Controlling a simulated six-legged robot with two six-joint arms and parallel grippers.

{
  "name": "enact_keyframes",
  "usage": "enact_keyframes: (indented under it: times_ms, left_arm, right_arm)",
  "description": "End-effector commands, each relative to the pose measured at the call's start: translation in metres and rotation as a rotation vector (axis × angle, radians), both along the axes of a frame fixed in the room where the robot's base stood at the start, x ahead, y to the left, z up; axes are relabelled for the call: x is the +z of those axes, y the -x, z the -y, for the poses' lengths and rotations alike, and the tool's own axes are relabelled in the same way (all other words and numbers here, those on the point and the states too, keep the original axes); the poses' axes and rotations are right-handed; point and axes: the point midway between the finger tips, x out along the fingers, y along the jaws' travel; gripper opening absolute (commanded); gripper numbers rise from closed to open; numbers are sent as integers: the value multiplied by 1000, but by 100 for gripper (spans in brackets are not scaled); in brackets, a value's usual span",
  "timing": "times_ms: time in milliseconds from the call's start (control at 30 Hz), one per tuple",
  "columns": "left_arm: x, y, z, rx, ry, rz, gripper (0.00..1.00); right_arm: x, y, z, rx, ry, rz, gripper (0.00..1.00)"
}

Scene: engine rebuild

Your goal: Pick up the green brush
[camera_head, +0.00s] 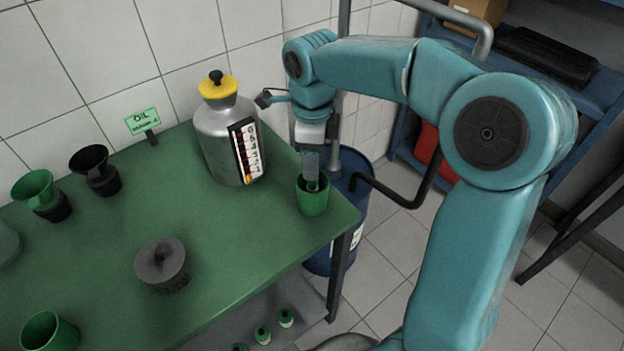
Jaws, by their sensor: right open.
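My right arm reaches in from the right, and my right gripper (318,142) points down above the table's right corner. It is open. Directly below it stands a dark green cup (313,201) near the table edge. A flat grey-green piece (310,168) stands upright between the gripper and the cup, its lower end inside the cup's rim. I cannot tell whether this is the green brush or part of my gripper. No other green brush can be made out. My left gripper is not in view.
A metal canister (213,139) with a yellow cap stands left of the gripper on the green table (235,235). An oil sign (142,122), dark funnel (96,171), green funnel (41,194) and grey round part (161,265) are farther left. A blue drum (351,205) stands behind the corner.

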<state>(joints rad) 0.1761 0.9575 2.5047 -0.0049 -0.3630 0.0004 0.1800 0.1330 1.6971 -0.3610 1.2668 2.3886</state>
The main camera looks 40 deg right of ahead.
Motion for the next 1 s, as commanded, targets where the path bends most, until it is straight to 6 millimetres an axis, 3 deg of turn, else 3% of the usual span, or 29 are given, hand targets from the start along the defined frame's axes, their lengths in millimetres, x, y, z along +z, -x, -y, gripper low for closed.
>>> enact_keyframes:
  times_ms: [100, 367, 533, 833, 1000]
  left_arm:
    - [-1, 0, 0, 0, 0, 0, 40]
    - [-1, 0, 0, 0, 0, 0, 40]
    - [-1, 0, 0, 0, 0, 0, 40]
    - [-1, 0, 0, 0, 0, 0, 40]
    - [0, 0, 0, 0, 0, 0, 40]
  right_arm:
    - [-14, 0, 0, -1, 0, -1, 55]
    - [-16, -1, 0, 0, 0, 1, 55]
    - [-16, -1, 0, 0, 0, 1, 0]
    - [-15, -1, 0, 0, 0, 1, 0]
    - [-4, -1, 0, 0, 1, 3, 0]
